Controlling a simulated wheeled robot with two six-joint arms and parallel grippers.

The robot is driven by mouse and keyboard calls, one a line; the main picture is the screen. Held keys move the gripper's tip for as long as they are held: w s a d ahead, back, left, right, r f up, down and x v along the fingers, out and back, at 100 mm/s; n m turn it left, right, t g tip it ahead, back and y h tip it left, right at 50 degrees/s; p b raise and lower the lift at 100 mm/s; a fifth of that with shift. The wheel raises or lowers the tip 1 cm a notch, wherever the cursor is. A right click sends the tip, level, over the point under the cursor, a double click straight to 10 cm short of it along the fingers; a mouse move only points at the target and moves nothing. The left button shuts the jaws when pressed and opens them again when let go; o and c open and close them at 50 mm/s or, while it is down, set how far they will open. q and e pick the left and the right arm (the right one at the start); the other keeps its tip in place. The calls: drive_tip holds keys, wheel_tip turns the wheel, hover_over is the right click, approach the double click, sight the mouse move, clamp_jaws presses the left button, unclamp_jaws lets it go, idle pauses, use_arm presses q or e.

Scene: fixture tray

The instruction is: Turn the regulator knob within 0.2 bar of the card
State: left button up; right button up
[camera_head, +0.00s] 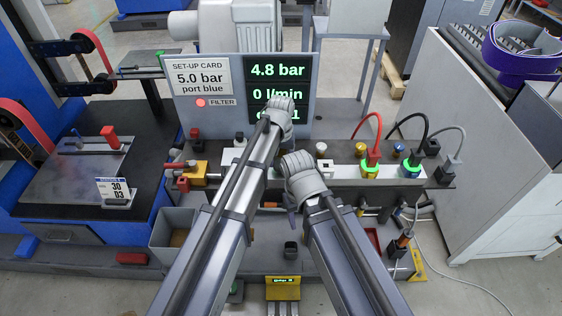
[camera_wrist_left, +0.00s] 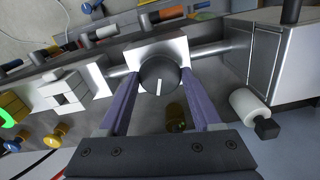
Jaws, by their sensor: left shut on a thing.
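The set-up card (camera_head: 201,78) reads 5.0 bar, port blue. The green display (camera_head: 277,70) beside it reads 4.8 bar and 0 l/min; my left wrist partly covers its third line. In the left wrist view the round dark regulator knob (camera_wrist_left: 158,76) with a white mark sits on a pale block (camera_wrist_left: 150,49). The two purple fingers of my left gripper (camera_wrist_left: 160,80) are shut on the knob from both sides. In the head view my left arm hides the knob. My right gripper (camera_head: 291,196) hangs lower, right of the left arm; its fingers are mostly hidden.
A red lamp (camera_head: 200,102) labelled FILTER is lit on the panel. Red, black and grey cables run to plugs on the right of the manifold (camera_head: 340,172). A grey bin (camera_head: 172,232) stands at the left. A white bottle-like cylinder (camera_wrist_left: 250,104) lies right of the left fingers.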

use_arm(q)
drive_tip(key=o, duration=1.4)
drive_tip(key=shift+c, duration=0.2)
wheel_tip(320, 180, up, 8)
drive_tip(key=p, duration=0.8)
drive_tip(key=shift+f, duration=0.1)
